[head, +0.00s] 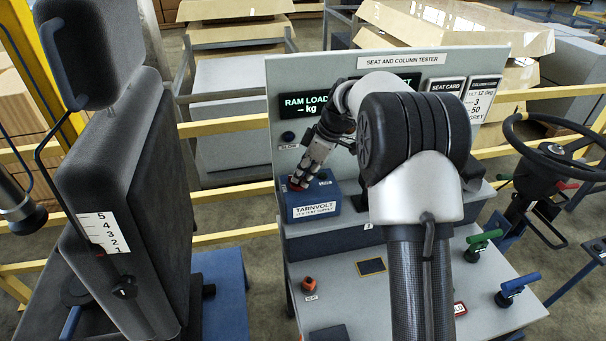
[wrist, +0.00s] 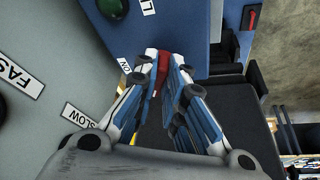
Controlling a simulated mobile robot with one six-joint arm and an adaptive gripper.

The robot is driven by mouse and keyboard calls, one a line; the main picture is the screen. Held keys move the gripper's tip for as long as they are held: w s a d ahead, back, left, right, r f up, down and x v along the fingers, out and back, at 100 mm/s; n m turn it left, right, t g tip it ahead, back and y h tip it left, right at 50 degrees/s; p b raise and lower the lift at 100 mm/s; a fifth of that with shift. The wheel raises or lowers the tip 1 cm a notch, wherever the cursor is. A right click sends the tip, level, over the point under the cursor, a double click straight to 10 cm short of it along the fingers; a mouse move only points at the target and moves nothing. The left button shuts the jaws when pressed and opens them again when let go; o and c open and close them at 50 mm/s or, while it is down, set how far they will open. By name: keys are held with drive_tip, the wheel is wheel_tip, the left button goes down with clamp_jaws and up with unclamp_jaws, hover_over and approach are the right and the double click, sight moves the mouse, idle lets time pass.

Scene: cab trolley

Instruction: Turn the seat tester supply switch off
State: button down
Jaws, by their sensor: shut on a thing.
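The seat tester supply is a blue box labelled TARNVOLT (head: 314,203) on the shelf of the tester panel. Its red switch (wrist: 163,63) shows between my fingertips in the wrist view, beside a small white ON label (wrist: 125,66). My gripper (head: 298,179) reaches down to the top left of the box in the head view. In the wrist view my gripper (wrist: 164,62) is shut on the red switch. The fingers cover much of the switch, so I cannot tell which way it is set.
The grey panel carries a RAM LOAD display (head: 306,104). The seat (head: 120,180) stands to the left and a steering wheel (head: 555,150) to the right. An orange-red knob (head: 309,284), green lever (head: 484,240) and blue lever (head: 518,287) are on the bench.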

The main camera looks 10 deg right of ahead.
drive_tip(key=n+p, duration=0.1)
drive_tip(key=n+g+p, duration=0.1)
drive_tip(key=n, duration=0.1)
drive_tip(key=n+g+p, duration=0.1)
drive_tip(key=n, duration=0.1)
drive_tip(key=shift+w+d, duration=0.1)
drive_tip(key=shift+w, duration=0.25)
drive_tip(key=shift+p, duration=0.35)
drive_tip(key=c, duration=1.7)
unclamp_jaws()
drive_tip(key=shift+o, duration=0.2)
drive_tip(key=shift+r, duration=0.1)
drive_tip(key=v, duration=1.1)
drive_tip(key=shift+d+r, duration=0.3)
drive_tip(key=shift+d, duration=0.05)
drive_tip(key=shift+r, duration=0.1)
